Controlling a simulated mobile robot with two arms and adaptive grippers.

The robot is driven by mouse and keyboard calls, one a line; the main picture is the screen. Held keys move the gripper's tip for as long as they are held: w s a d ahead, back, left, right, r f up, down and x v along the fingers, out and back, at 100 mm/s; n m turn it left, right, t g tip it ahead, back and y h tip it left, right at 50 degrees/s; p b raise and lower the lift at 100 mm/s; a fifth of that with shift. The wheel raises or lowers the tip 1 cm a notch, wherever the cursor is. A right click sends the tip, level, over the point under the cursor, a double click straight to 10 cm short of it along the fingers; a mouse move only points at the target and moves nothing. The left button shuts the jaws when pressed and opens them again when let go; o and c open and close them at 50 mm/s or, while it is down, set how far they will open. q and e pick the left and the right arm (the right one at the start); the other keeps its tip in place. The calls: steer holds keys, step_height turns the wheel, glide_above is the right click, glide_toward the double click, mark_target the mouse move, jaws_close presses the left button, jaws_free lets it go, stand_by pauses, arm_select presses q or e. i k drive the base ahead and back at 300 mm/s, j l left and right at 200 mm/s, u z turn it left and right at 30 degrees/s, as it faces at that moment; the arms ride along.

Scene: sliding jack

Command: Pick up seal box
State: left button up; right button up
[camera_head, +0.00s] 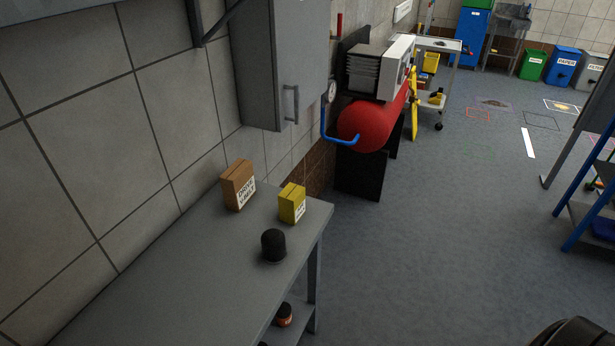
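A small yellow box (292,203) with a white label stands upright on the grey table (170,285), near its far right corner. The print on its label is too small to read surely, so I cannot confirm that it is the seal box. A brown box (238,186) with a white label, seemingly reading "drive wheel", stands just left of it, close to the wall. Neither of my grippers shows in the head view. A dark rounded shape at the bottom right corner is cut off, and I cannot tell what it is.
A black cylindrical object (273,246) stands in front of the yellow box. A grey wall cabinet (281,65) hangs above the table's far end. A red tank (364,127) with a blue pipe stands beyond. Open floor (440,250) lies right of the table.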

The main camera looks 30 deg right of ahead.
mark_target(291, 199)
steer(key=z, duration=0.75)
